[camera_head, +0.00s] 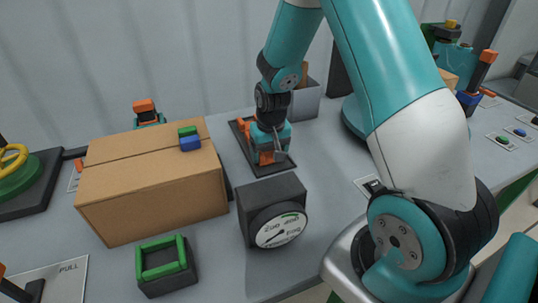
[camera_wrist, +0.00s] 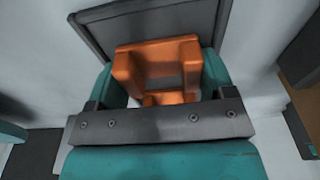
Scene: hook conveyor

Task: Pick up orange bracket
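The orange bracket (camera_wrist: 158,62) is a blocky U-shape in the wrist view, between the two teal fingers of my gripper (camera_wrist: 160,95). It fills nearly all of the gap, and I cannot tell whether both fingers press on it. In the head view my gripper (camera_head: 270,150) points down over a dark plate (camera_head: 254,168) behind the black gauge box. Orange parts show at the gripper there, and the fingers hide much of them. I cannot tell whether the bracket rests on the plate or is clear of it.
A cardboard box (camera_head: 150,195) with small green and blue blocks stands left of my gripper. The gauge box (camera_head: 274,212) stands in front, and a green-rimmed holder (camera_head: 165,262) is at front left. A grey bin (camera_head: 306,103) stands behind, near the wall.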

